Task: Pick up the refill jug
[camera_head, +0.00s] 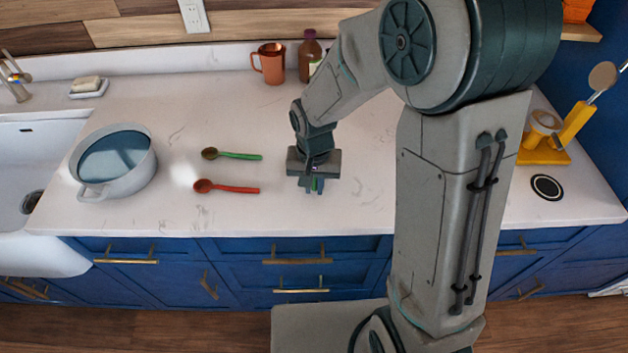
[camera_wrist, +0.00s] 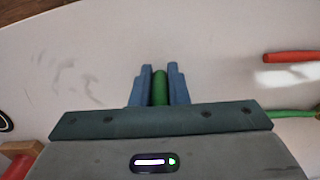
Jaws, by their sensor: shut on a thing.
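My gripper (camera_head: 313,190) points down just above or at the worktop, right of the two spoons. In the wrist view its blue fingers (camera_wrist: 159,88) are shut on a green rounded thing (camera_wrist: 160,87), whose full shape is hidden. A copper-coloured jug with a handle (camera_head: 270,63) stands upright at the back by the wall, apart from my gripper. It is the only jug I can make out, and no label shows on it.
A brown bottle (camera_head: 309,56) stands beside the jug. A green-handled spoon (camera_head: 232,155), a red spoon (camera_head: 227,187) and a grey pot (camera_head: 115,161) lie to the left. A red thing (camera_wrist: 20,160) shows at the wrist view's lower left. The front middle worktop is clear.

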